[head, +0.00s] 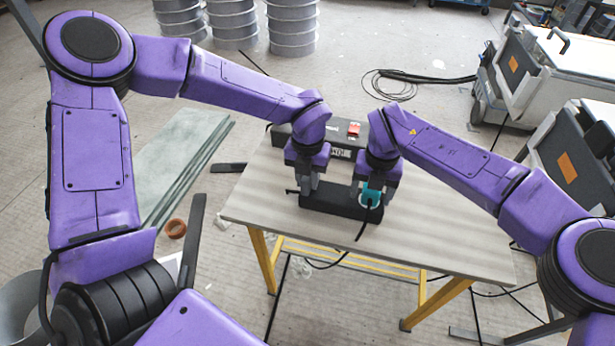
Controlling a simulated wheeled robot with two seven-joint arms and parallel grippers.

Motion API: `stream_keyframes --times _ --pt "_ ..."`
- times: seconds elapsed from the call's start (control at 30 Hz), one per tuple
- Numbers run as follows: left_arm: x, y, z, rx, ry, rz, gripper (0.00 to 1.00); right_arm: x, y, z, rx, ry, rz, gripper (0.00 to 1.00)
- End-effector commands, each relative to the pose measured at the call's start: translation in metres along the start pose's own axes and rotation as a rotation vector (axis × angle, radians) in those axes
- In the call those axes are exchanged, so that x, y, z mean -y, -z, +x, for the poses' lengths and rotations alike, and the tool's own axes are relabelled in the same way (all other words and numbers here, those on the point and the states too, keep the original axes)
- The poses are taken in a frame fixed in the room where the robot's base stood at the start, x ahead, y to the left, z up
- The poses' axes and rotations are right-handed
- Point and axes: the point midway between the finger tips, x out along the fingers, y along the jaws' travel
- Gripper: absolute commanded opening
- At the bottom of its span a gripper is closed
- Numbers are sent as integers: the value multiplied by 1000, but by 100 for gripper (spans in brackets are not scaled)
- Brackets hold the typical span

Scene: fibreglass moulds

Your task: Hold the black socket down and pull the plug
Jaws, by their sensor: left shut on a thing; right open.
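The teal plug (370,195) sits at the right part of the socket, with a paler front face and a black cable running down over the table. My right gripper (370,192) is open, its fingers to either side of the plug. Both grippers partly hide the socket, so how deep the plug sits cannot be seen.
The grey-topped table (440,243) has yellow legs and free room at its right. A dark box with a red switch (353,129) stands behind my grippers. Glass-like sheets (180,150) lie on the floor at left. Wheeled cases (545,75) stand at right.

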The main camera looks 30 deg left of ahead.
Motion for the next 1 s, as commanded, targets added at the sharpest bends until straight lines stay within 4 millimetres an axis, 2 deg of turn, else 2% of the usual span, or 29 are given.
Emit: stream_keyframes --times 0.43,0.6,0.67,1.0 --pt "0 0 0 1 1 0 0 0 0 0 1 1 0 72" --pt "0 0 0 1 1 0 0 0 0 0 1 0 0 17" --pt "0 0 0 1 1 0 0 0 0 0 1 0 0 0" --pt "0 0 0 1 1 0 0 0 0 -10 1 0 0 0"
